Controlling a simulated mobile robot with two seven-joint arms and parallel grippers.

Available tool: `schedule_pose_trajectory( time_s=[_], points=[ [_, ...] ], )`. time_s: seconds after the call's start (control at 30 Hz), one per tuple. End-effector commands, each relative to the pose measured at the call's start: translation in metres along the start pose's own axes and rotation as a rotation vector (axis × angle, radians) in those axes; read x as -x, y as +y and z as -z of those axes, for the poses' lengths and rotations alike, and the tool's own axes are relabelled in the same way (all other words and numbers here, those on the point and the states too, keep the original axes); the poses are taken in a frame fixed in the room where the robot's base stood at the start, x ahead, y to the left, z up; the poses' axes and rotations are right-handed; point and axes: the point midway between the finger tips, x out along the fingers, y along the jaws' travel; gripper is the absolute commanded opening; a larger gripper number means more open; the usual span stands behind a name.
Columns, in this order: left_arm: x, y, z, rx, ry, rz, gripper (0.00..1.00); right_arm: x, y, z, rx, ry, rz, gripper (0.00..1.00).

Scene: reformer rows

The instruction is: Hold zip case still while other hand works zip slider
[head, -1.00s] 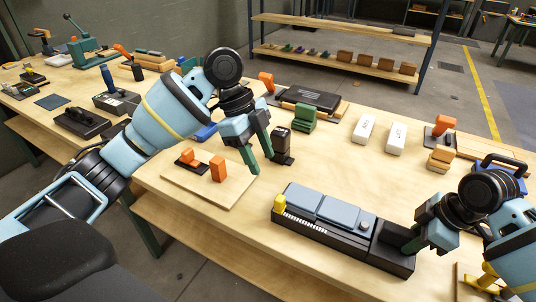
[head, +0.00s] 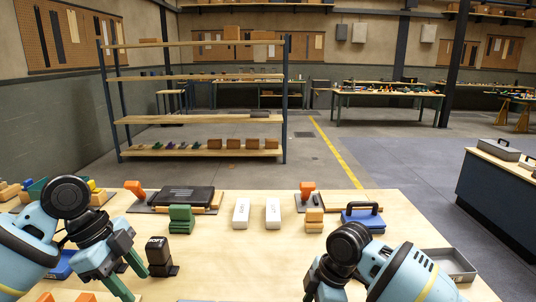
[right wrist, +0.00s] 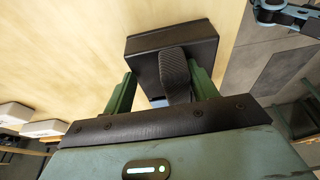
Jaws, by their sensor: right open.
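The zip case shows in the right wrist view as a black boxy end (right wrist: 143,42) on the wooden bench, with a dark ribbed tab (right wrist: 174,72) standing up from it. My right gripper (right wrist: 161,72) is open, with one green finger on each side of the tab; I cannot tell whether either touches it. The rest of the case, including its yellow piece at the far end, is outside the head view now. My left gripper (head: 138,284) is open and empty above the bench at the lower left, left of a black stamp-like block (head: 159,256).
The middle of the bench is clear.

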Motion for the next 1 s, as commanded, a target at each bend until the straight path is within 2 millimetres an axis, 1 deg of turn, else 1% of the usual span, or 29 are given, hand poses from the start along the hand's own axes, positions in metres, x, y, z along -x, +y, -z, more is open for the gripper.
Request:
schedule_pose_trajectory(
  time_s=[0.03,0.07,1.0],
  points=[
    [0.003,0.0,0.002,-0.002,0.0,0.004,0.45,-0.003,-0.004,-0.001,0.0,-0.006,0.013,0.62],
    [0.005,0.0,0.002,-0.003,0.0,0.006,0.45,-0.001,-0.003,0.0,0.0,-0.006,0.012,0.62],
    [0.059,0.002,0.025,-0.028,0.0,0.068,0.45,0.045,0.0,0.015,0.001,0.001,-0.001,0.62]
  ],
)
